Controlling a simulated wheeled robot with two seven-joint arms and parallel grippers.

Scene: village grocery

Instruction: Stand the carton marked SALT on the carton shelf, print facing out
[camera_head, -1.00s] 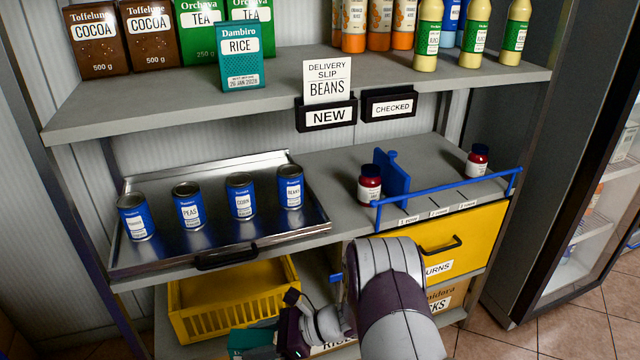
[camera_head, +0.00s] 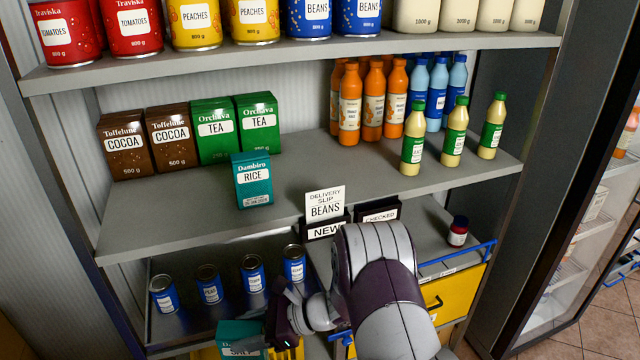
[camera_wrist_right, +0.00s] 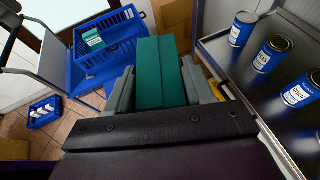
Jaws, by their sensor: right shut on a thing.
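My right gripper (camera_head: 268,334) is shut on a teal carton (camera_head: 240,334) at the bottom of the head view. The carton's white label seems to read SALT, partly cut off by the frame edge. In the right wrist view the teal carton (camera_wrist_right: 155,65) sits between both fingers of the right gripper (camera_wrist_right: 158,88). The carton shelf (camera_head: 165,212) is higher up and holds brown COCOA cartons (camera_head: 150,145), green TEA cartons (camera_head: 235,130) and a teal RICE carton (camera_head: 252,182) near its front edge. My left gripper is out of view.
Bottles (camera_head: 410,125) stand on the shelf's right. Below are blue cans (camera_head: 252,275) on a metal tray and a dark jar (camera_head: 458,231). The wrist view shows a blue crate (camera_wrist_right: 70,62). Shelf room is free left of RICE.

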